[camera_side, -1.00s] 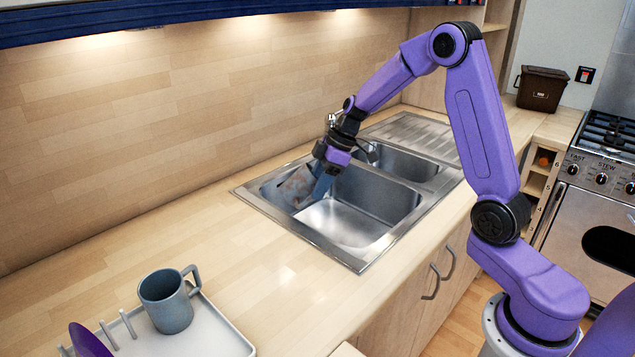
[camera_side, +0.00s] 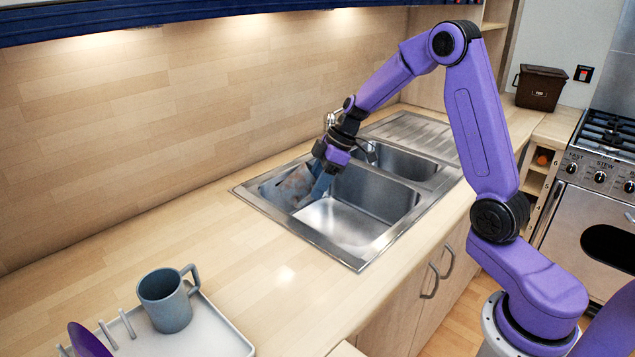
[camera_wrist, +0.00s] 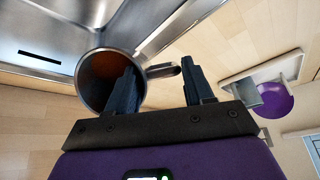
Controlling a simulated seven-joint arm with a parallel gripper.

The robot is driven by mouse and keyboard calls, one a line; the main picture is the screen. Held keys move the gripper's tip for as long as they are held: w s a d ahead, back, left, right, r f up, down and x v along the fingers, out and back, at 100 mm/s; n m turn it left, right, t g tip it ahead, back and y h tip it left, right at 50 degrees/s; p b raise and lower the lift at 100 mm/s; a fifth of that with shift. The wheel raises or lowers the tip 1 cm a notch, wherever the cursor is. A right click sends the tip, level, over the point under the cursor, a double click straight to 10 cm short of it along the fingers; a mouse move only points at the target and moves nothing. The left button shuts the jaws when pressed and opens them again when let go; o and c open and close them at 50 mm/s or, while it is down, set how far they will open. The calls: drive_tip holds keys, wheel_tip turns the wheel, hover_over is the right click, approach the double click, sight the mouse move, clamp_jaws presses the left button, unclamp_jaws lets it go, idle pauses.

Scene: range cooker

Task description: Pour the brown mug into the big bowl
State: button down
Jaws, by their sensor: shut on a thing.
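My gripper (camera_side: 322,180) reaches down into the big bowl (camera_side: 345,222), the larger, nearer basin of the steel sink. It is shut on a mug, which I take to be the brown mug (camera_side: 293,184), at the basin's left wall. In the wrist view the mug (camera_wrist: 100,72) has a grey rim and a reddish-brown inside, with its opening turned toward the camera. Its handle (camera_wrist: 162,70) lies between the fingers of my gripper (camera_wrist: 160,80). The mug looks tilted. I cannot tell whether liquid is leaving it or whether it touches the basin wall.
A grey-blue mug (camera_side: 168,300) stands on a white drying rack (camera_side: 205,335) with a purple plate (camera_side: 88,342) at front left. The smaller basin (camera_side: 395,160) and tap (camera_side: 368,150) lie behind the big bowl. The counter left of the sink is clear.

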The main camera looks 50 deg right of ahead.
drive_tip(key=shift+s+d+f+t+y, duration=0.15)
drive_tip(key=shift+f+t+y, duration=0.15)
drive_tip(key=shift+y, duration=0.2)
idle(1.2)
drive_tip(key=shift+s+d+f+t+y, duration=0.15)
drive_tip(key=shift+f+t+y, duration=0.1)
drive_tip(key=shift+t+y, duration=0.2)
drive_tip(key=shift+f+y, duration=0.1)
drive_tip(key=shift+y, duration=0.15)
drive_tip(key=shift+d+f+t+y, duration=0.2)
drive_tip(key=shift+f+t+y, duration=0.05)
drive_tip(key=shift+t+y, duration=0.1)
idle(0.7)
drive_tip(key=shift+s+f, duration=0.1)
drive_tip(key=shift+f, duration=0.1)
drive_tip(key=shift+d+f+t+y, duration=0.1)
drive_tip(key=shift+t+y, duration=0.15)
drive_tip(key=shift+t, duration=0.05)
idle(1.0)
drive_tip(key=shift+s+d+f+y, duration=0.1)
drive_tip(key=shift+s+f+y, duration=0.05)
drive_tip(key=shift+f+y, duration=0.2)
